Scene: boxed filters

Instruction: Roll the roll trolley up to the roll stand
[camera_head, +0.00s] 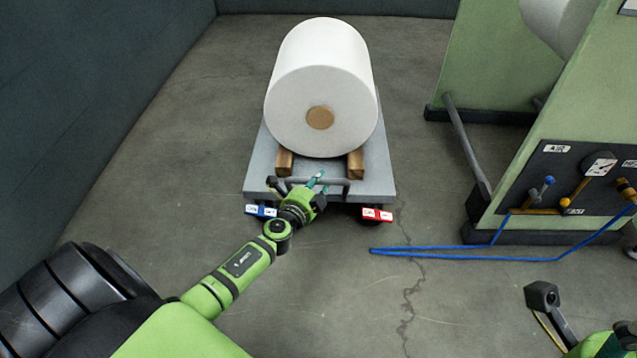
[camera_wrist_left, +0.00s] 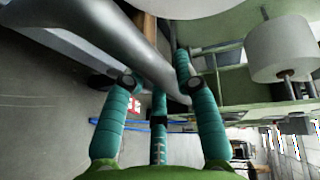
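The roll trolley (camera_head: 376,181) is a low grey platform on wheels in the middle of the head view. It carries a large white roll (camera_head: 330,60) on two wooden bearers. A grey handle bar (camera_head: 335,182) runs along its near edge. My left gripper (camera_head: 318,180) is at this bar, teal fingers reaching over it. In the left wrist view the handle bar (camera_wrist_left: 140,45) passes between the fingers; whether they clamp it is unclear. The roll stand (camera_head: 490,60) is the green frame at right, apart from the trolley. My right gripper's fingers are out of view.
A blue tag (camera_head: 260,211) and a red tag (camera_head: 377,214) sit at the trolley's near corners. A blue hose (camera_head: 450,257) lies on the floor before the stand's control panel (camera_head: 570,180). A dark wall (camera_head: 90,100) bounds the left. Bare floor separates trolley and stand.

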